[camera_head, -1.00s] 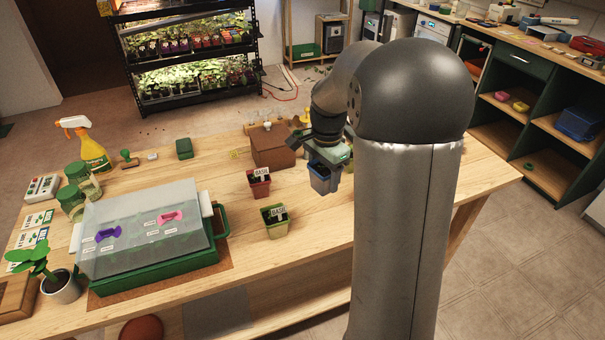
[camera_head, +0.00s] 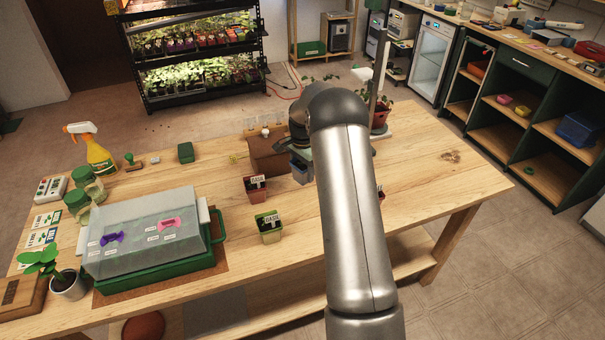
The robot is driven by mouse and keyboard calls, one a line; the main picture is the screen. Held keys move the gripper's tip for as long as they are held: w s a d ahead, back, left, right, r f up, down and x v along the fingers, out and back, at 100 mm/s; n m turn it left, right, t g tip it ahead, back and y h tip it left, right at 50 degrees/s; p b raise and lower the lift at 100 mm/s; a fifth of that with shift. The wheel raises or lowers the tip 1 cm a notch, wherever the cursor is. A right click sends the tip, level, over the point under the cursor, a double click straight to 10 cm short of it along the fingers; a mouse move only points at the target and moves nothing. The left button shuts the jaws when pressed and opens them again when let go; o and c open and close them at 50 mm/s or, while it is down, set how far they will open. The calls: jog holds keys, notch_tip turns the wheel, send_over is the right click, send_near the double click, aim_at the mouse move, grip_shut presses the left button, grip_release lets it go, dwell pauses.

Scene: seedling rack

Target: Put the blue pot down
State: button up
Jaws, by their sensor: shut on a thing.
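The blue pot (camera_head: 301,173) shows just left of my forearm, beyond the red pot. My gripper (camera_head: 304,156) is at its top and shut on it, though my arm hides most of the jaws. The pot looks upright and low over the wooden table (camera_head: 330,225). I cannot tell whether its base touches the wood.
A red pot (camera_head: 257,191) and a green pot (camera_head: 270,233), both labelled, stand left of it. A brown box (camera_head: 266,158) is close behind. A potted plant (camera_head: 379,118) stands right of my arm.

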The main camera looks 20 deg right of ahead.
jog(key=shift+w+d+f, duration=0.1)
jog(key=shift+w+f, duration=0.1)
jog(key=shift+w+f+p, duration=0.1)
jog(key=shift+f+p, duration=0.3)
jog(key=shift+f, duration=1.3)
jog(key=shift+f, duration=0.15)
jog(key=o, duration=1.1)
jog(key=shift+c, duration=0.2)
